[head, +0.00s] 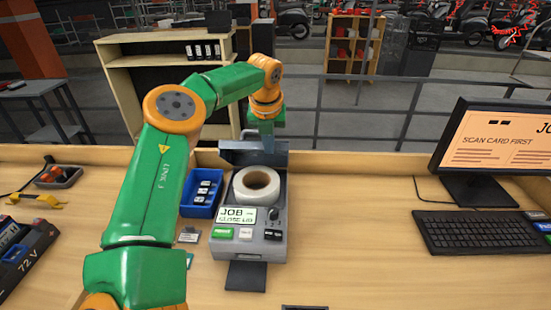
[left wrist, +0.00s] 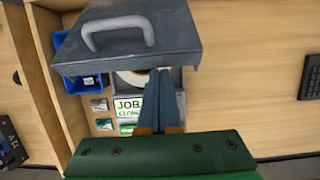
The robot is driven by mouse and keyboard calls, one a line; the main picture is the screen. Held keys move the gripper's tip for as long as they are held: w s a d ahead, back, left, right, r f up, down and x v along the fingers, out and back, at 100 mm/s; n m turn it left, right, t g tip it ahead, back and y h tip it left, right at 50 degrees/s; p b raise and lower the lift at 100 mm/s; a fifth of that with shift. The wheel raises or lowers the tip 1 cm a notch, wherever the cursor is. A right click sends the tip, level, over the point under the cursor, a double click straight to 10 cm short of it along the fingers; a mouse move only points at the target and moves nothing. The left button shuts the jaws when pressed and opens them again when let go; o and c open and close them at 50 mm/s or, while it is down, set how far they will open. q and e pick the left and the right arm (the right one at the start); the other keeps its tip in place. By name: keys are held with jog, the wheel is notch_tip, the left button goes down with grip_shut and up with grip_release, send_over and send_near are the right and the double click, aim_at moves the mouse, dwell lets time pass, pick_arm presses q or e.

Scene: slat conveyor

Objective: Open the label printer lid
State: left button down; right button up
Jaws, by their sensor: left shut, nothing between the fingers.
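The grey label printer (head: 249,245) stands on the bench, with a white label roll (head: 243,188) showing in its open top. Its dark grey lid (head: 238,156) is raised at the back of the printer; in the left wrist view the lid (left wrist: 185,45) fills the top, with its grey handle (left wrist: 118,28). My left gripper (head: 268,148) is shut and empty at the raised lid. In the left wrist view its fingertips (left wrist: 160,75) lie at the lid's edge, above the roll; I cannot tell whether they touch. My right gripper is in neither view.
A blue bin (head: 201,210) with small items stands close left of the printer. A monitor (head: 490,150) and keyboard (head: 480,232) are at the right. A dark 72 V case (head: 25,255) is at the left. Bench right of the printer is clear.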

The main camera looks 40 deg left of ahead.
pick_arm(q)
jog(key=shift+w+a+r, duration=0.25)
jog(key=shift+a, duration=0.25)
jog(key=shift+w+a+r, duration=0.2)
jog(key=shift+a+r, duration=0.05)
jog(key=shift+a, duration=0.25)
